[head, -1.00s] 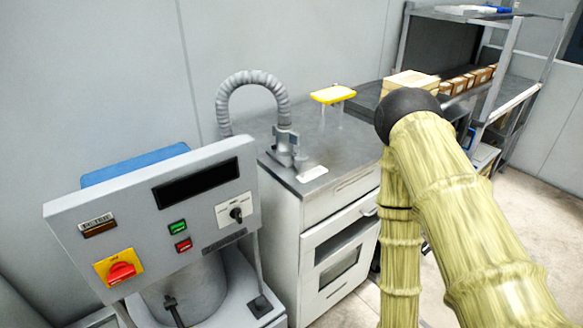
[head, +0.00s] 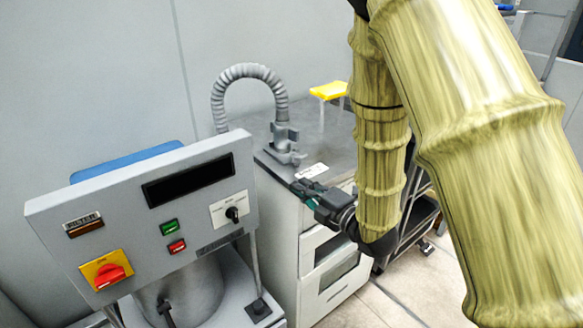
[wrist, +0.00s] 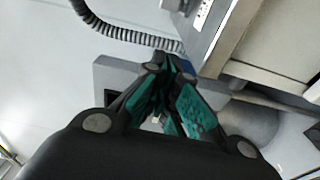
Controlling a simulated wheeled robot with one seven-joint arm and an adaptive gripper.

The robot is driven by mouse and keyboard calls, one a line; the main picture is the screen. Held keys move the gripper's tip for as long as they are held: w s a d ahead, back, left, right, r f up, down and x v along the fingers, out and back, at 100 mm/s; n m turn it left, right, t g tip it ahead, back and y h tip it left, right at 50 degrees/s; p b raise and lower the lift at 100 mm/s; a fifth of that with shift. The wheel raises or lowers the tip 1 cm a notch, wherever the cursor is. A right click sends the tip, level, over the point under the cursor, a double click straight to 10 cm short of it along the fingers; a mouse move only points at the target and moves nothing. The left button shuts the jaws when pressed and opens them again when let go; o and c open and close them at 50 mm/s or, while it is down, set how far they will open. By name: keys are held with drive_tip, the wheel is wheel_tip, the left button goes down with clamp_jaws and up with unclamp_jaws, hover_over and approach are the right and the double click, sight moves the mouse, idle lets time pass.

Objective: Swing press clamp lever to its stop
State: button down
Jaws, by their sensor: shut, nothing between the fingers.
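The press (head: 150,200) stands at the left of the head view, with a tilted grey control panel over a metal cylinder (head: 190,292). A dark lever (head: 168,311) sticks out in front of the cylinder at the bottom edge; I take it for the clamp lever, and its lower end is cut off. My gripper (head: 302,188) is at the front edge of the cabinet top, right of the press and apart from the lever. Its fingers are shut and empty, and in the wrist view the fingertips (wrist: 165,66) meet. I cannot make out the lever in the wrist view.
The panel carries a red knob (head: 111,277) on yellow, a green button (head: 168,227) and a red button (head: 177,247). A ribbed hose (head: 250,72) arches over the grey cabinet (head: 318,262). Open floor shows at right.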

sight(296, 157)
drive_tip(key=w+a+p, duration=0.1)
drive_tip(key=w, duration=0.2)
drive_tip(key=w+a+p, duration=0.1)
drive_tip(key=w, duration=0.2)
drive_tip(key=w+a+p, duration=0.1)
drive_tip(key=w, duration=0.2)
drive_tip(key=shift+a+r+p, duration=0.35)
drive_tip(key=shift+p, duration=0.05)
drive_tip(key=shift+w+d+f+n, duration=0.1)
drive_tip(key=shift+d+n, duration=0.1)
drive_tip(key=shift+n, duration=0.1)
drive_tip(key=shift+d, duration=0.1)
drive_tip(key=shift+d, duration=0.15)
drive_tip(key=shift+d+f+y, duration=0.1)
drive_tip(key=shift+d+y, duration=0.05)
drive_tip(key=shift+y, duration=0.15)
drive_tip(key=shift+b, duration=0.35)
